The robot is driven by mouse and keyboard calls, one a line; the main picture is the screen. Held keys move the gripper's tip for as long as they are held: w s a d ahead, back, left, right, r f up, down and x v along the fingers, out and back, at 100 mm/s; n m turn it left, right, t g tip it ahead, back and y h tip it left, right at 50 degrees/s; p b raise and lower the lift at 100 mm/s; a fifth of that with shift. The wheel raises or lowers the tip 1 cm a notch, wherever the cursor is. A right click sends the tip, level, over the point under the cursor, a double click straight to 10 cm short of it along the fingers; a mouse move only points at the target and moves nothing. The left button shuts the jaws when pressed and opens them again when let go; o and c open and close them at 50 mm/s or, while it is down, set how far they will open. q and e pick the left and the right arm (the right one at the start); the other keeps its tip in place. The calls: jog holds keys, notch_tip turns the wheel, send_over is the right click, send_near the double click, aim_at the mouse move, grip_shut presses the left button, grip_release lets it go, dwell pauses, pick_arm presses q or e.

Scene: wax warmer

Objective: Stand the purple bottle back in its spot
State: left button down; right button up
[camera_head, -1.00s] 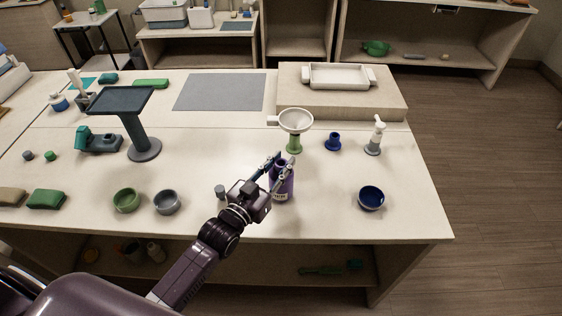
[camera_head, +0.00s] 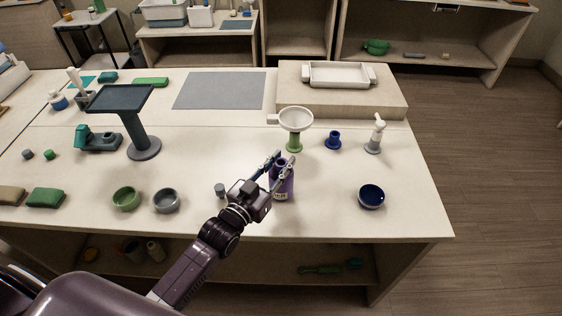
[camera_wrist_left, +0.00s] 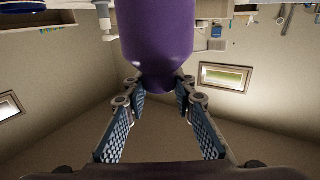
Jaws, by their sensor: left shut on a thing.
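The purple bottle (camera_head: 281,188) is upright near the front of the white table, its neck up and a pale label low on its side. My left gripper (camera_head: 283,160) comes in from the front left and is shut on the upper part of the bottle. In the left wrist view the purple bottle (camera_wrist_left: 157,38) fills the top middle, with the fingers (camera_wrist_left: 155,90) on either side of its narrowing end. I cannot tell whether the bottle's base touches the table. The right gripper is not in view.
A white funnel-like dish on a green stand (camera_head: 295,121) is just behind the bottle. A small blue cup (camera_head: 333,141), a white pump bottle (camera_head: 375,137) and a dark blue bowl (camera_head: 371,198) are to the right. A small grey-capped piece (camera_head: 220,190) lies left of the gripper.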

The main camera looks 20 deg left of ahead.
pick_arm(q)
jog(key=shift+f, duration=0.35)
dwell(0.6)
jog(key=c, duration=1.6)
grip_release()
jog(key=shift+o, duration=0.3)
jog(key=shift+f, duration=0.15)
jog(key=shift+s, duration=0.2)
jog(key=shift+p+v, duration=0.3)
jog(key=shift+v, duration=0.75)
jog(key=p+v, duration=0.2)
jog(key=v, duration=0.3)
jog(key=shift+s+a, duration=0.1)
jog(key=shift+s, duration=0.15)
